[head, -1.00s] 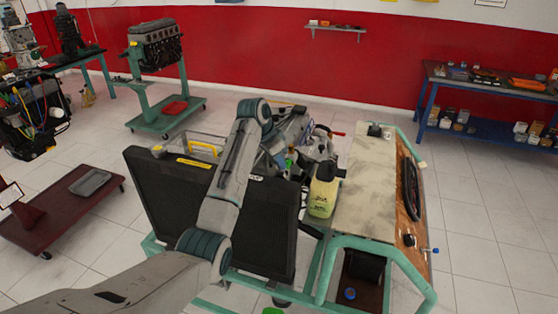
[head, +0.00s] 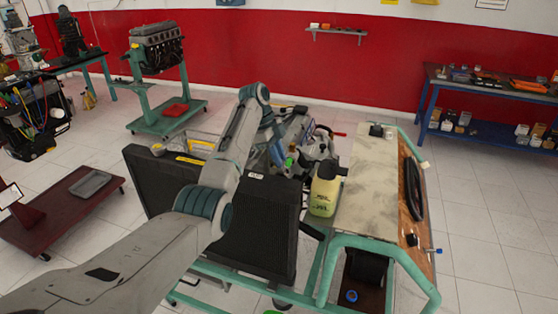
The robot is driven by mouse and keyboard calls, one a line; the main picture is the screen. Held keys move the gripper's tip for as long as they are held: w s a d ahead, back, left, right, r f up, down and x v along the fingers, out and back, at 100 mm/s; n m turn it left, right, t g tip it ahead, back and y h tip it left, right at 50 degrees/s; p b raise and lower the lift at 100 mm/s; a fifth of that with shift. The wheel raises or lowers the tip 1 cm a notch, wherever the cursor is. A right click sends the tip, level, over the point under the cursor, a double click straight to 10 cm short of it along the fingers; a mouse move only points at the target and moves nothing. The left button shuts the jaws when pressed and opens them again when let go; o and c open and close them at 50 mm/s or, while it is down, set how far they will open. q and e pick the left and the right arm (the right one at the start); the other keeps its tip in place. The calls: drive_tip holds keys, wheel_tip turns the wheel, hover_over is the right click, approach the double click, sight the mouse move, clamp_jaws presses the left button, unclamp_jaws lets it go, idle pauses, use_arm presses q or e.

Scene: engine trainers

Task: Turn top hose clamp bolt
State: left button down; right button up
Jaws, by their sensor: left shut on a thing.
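My left arm reaches from the lower left over the black radiator (head: 262,225) of the engine trainer. My left gripper (head: 287,160) points down behind the radiator, at the front of the engine (head: 318,145). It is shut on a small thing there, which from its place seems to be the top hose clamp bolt. The bolt, the clamp and the fingertips are too small and too hidden to make out. A green part shows beside the gripper. My right gripper is not in view.
A yellow-green fluid bottle (head: 324,190) stands just right of the gripper. The trainer's panel (head: 375,185) and green tube frame (head: 385,248) lie farther right. A blue shelf table (head: 485,95) stands far right. Open tiled floor surrounds the trainer.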

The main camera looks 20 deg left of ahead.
use_arm(q)
drive_tip(key=m, duration=0.1)
drive_tip(key=m+b, duration=0.1)
drive_tip(key=m+g+b, duration=0.1)
drive_tip(key=shift+w+r+m+y, duration=0.15)
drive_tip(key=shift+w+m+y, duration=0.1)
drive_tip(key=shift+m+y, duration=0.05)
drive_tip(key=shift+r+m+g+b, duration=0.1)
drive_tip(key=shift+m+g+b, duration=0.5)
drive_tip(key=shift+m+b, duration=0.45)
drive_tip(key=shift+w+r+m, duration=0.1)
drive_tip(key=shift+m, duration=0.35)
drive_tip(key=c, duration=1.3)
unclamp_jaws()
drive_tip(key=shift+c, duration=0.2)
drive_tip(key=shift+f, duration=0.2)
